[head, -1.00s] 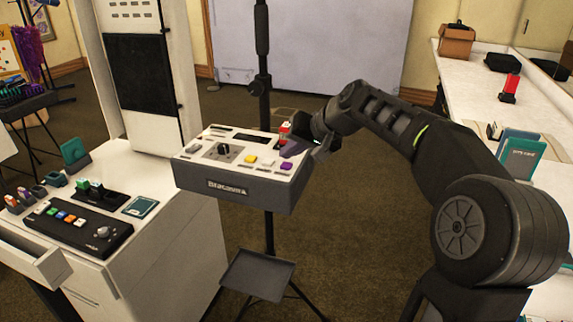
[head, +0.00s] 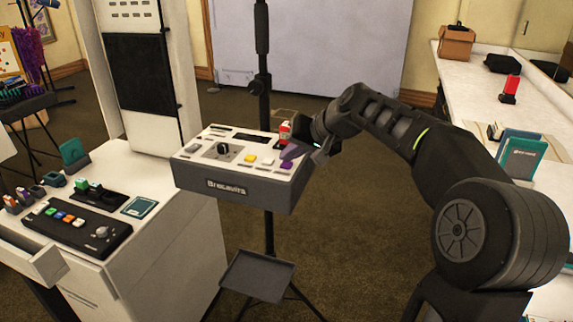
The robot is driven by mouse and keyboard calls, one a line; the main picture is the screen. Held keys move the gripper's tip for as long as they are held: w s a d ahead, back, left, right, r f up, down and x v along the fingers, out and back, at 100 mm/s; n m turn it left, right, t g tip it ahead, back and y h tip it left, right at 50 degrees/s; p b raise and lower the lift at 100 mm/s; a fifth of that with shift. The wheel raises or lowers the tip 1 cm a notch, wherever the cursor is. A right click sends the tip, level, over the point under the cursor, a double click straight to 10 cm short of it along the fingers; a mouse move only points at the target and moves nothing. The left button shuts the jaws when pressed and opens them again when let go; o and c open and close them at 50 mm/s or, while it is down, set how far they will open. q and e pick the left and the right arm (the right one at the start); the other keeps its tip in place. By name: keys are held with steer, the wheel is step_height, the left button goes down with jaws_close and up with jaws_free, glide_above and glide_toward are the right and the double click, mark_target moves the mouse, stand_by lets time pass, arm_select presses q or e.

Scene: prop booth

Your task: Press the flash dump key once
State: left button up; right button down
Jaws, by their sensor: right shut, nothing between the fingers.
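A grey control box (head: 238,196) with a white top panel stands on a stand in the middle of the head view. Its panel carries a black knob (head: 224,149), a yellow key (head: 250,158), a white key (head: 267,162), a purple key (head: 286,165) and a red-and-white part (head: 285,130) at the back right. I cannot read which key is the flash dump. My right gripper (head: 291,151) is shut and empty over the panel's right side, just above the purple key; I cannot tell whether it touches anything. My left gripper is out of view.
A white cabinet (head: 180,235) at left holds a black button console (head: 78,228) and small coloured items; its drawer (head: 30,258) is open. A grey tray (head: 258,275) sits low on the stand. A white counter (head: 470,95) runs along the right.

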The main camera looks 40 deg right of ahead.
mark_target(289, 165)
steer(key=shift+f+b, duration=0.3)
steer(key=shift+f, duration=0.1)
stand_by(0.4)
steer(key=shift+r+p, duration=0.7)
steer(key=shift+r, duration=0.2)
step_height(289, 165, up, 5)
steer(key=p, duration=0.4)
stand_by(0.8)
